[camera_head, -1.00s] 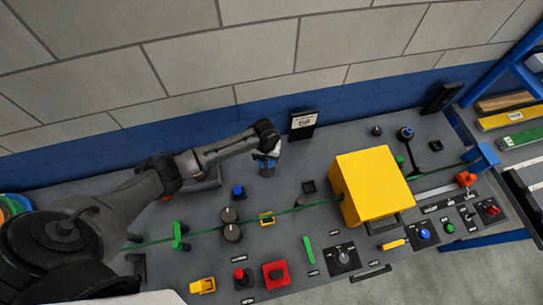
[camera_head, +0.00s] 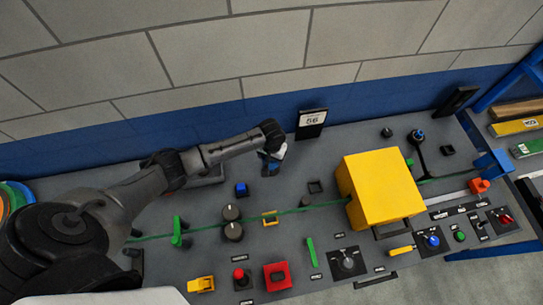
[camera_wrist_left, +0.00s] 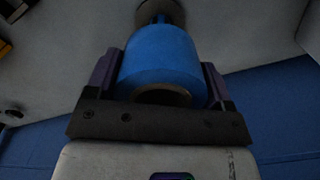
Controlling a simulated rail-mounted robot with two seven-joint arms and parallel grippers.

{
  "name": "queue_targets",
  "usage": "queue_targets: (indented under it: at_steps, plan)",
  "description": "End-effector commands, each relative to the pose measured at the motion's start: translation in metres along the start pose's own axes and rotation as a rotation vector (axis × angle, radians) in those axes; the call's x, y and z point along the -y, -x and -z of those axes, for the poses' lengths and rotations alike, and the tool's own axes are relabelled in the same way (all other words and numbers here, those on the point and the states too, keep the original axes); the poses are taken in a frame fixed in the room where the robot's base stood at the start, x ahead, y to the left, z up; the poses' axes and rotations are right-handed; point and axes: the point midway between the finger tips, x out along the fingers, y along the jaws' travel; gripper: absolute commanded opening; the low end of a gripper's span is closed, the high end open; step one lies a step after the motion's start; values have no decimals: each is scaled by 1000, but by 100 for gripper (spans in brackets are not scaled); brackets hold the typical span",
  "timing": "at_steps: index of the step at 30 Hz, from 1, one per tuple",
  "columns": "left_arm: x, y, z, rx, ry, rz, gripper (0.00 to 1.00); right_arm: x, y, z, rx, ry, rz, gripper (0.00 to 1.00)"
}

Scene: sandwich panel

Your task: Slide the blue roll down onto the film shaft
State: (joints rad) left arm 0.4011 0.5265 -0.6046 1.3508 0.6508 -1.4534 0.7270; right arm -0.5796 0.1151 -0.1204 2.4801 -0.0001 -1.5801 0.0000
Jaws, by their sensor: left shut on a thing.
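My left gripper (camera_head: 273,151) is at the back middle of the panel, reaching in from the left. In the left wrist view my left gripper (camera_wrist_left: 161,75) is shut on the blue roll (camera_wrist_left: 160,58), one finger on each side. A brownish ring shows at the roll's near end. Beyond its far end, a narrow blue stem and a round grey part (camera_wrist_left: 158,10) line up with it. In the head view the blue roll (camera_head: 271,166) is small and partly hidden under the gripper. I cannot tell how far it sits on a shaft. My right gripper is not in view.
A large yellow box (camera_head: 384,188) stands right of the gripper. A dark display (camera_head: 311,119) stands behind, near the wall. A blue button (camera_head: 241,189), grey knobs (camera_head: 232,222) and a green line (camera_head: 290,211) lie in front.

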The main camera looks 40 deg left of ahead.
Motion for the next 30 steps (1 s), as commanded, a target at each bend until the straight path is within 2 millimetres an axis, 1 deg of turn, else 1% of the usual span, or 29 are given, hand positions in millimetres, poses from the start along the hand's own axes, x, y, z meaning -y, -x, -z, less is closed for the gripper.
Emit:
queue_targets:
  at_steps: [12, 24, 30]
  plan:
    - [0, 0, 0, -1, 0, 0, 49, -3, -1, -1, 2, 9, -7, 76]
    - [0, 0, 0, 0, 0, 0, 49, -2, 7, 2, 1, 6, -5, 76]
    - [0, -1, 0, -1, 0, 0, 49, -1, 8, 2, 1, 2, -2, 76]
